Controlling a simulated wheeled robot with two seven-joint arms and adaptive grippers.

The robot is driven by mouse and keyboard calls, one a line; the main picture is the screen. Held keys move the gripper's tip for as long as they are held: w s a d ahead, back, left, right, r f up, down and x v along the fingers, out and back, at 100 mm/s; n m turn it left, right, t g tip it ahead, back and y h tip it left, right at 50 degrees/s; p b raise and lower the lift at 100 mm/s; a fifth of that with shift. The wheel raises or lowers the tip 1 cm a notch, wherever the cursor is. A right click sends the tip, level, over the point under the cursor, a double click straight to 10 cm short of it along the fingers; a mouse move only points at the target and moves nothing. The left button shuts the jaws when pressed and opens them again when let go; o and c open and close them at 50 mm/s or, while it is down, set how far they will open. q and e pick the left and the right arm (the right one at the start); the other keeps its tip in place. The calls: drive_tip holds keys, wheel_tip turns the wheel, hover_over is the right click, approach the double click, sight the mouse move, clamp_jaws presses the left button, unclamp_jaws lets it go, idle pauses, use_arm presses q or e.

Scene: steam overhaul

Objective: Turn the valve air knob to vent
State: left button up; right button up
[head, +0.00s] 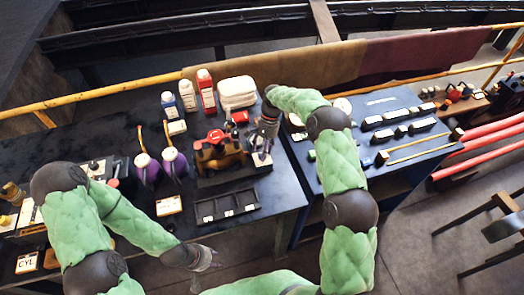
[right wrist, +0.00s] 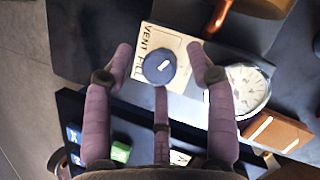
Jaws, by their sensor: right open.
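The valve air knob (right wrist: 157,76) is a round dark blue knob with a short white mark, on a pale plate (right wrist: 176,50) lettered VENT and FILL. The mark is slanted; I cannot tell which word it points to. My right gripper (right wrist: 160,62) is open, its fingers spread on both sides of the knob with a third finger below it; contact is unclear. In the head view my right gripper (head: 267,128) is beside the orange-brown machine (head: 218,155), and the knob cannot be made out. My left gripper (head: 206,259) hangs in front of the table, its finger opening unclear.
A round white gauge (right wrist: 250,88) is close to the right finger. A dark compartment tray (head: 227,205), purple-bodied cans (head: 175,162) and several bottles (head: 207,92) stand on the dark table. A blue table (head: 400,165) with dark blocks is at the right.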

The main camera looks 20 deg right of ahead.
drive_tip(key=v, duration=1.1)
drive_tip(key=shift+r, duration=0.35)
